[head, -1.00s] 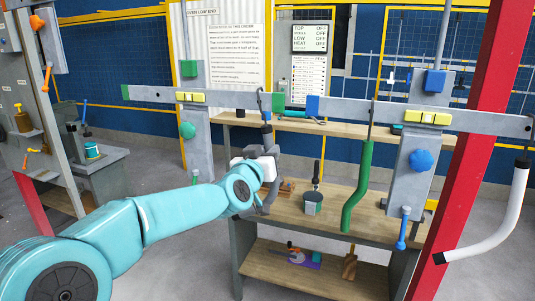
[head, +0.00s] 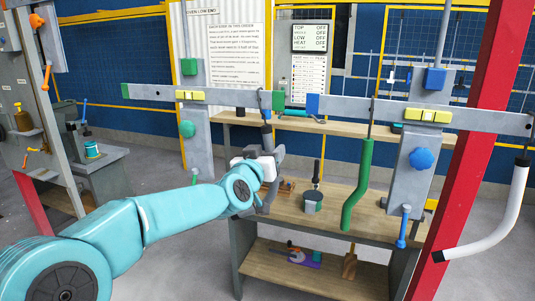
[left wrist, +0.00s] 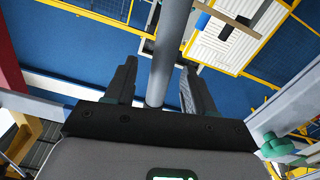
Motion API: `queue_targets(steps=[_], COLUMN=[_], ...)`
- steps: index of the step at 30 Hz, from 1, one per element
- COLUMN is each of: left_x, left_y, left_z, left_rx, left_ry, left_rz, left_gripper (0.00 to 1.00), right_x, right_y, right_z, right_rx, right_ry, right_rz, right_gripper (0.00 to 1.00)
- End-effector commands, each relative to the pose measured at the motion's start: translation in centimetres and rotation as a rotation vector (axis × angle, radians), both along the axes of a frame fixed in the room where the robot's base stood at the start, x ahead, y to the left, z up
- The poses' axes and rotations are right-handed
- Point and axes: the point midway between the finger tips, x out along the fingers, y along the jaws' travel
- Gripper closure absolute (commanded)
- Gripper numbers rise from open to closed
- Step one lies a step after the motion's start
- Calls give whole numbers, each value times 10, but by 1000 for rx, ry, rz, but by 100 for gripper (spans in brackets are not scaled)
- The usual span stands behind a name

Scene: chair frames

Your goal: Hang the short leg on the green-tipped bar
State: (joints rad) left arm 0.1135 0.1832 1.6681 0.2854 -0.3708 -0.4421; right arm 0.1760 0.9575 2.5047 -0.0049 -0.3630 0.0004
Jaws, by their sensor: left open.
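The green-tipped bar (head: 150,92) is a grey horizontal beam with a green end at far left and a green block at its right end. The short leg (head: 266,132) is a dark grey tube, upright below a thin hook at this bar near the right end; whether the hook bears its weight I cannot tell. My left gripper (head: 268,160) is around the leg's lower part. In the left wrist view the grey tube (left wrist: 172,50) stands between the two spread fingers of my left gripper (left wrist: 155,88), with gaps beside it. My right gripper is not in view.
A blue-tipped bar (head: 350,112) continues to the right. A green bent leg (head: 358,185) and a white bent leg (head: 495,235) hang from it. A workbench (head: 325,218) below holds a pot (head: 313,201). A red post (head: 470,150) stands at right.

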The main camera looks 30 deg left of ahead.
Motion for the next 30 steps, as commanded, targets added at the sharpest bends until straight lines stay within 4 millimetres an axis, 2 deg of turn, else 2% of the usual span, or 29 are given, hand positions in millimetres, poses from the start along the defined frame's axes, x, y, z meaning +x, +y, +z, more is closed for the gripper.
queue_targets(steps=[5, 24, 30], left_x=[-5, -72, -78], left_y=[-1, -17, -18], left_z=[0, 1, 0], left_rx=[0, 0, 0], left_ry=[-1, -2, 0], left_rz=[0, 0, 0], left_gripper=[46, 46, 46], right_x=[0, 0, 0], right_y=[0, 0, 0], right_z=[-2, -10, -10], right_rx=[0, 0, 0], right_ry=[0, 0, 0], right_rz=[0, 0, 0], right_gripper=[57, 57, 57])
